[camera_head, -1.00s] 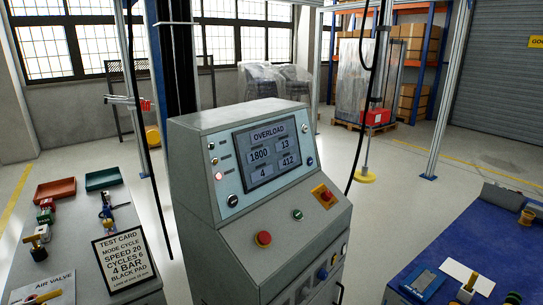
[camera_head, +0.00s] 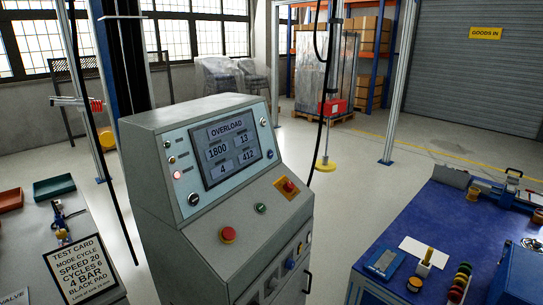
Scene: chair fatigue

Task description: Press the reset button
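The grey control console (camera_head: 165,225) stands in the middle, its screen (camera_head: 233,148) reading OVERLOAD with 1800, 13, 4 and 412. On the sloped desk are a red button (camera_head: 228,235), a small green button (camera_head: 261,208) and a red button on a yellow plate (camera_head: 288,186). A blue button (camera_head: 290,263) is among small controls on the front face. A reddish lamp (camera_head: 177,175) is lit left of the screen. I cannot read any reset label. Neither of my grippers is in view.
A blue-topped bench (camera_head: 450,220) with tools stands at right. A grey table at left holds the test card (camera_head: 82,268), a green tray (camera_head: 54,187) and a red tray (camera_head: 10,199). Open floor lies behind the console; a thin post with a yellow foot (camera_head: 325,165) stands there.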

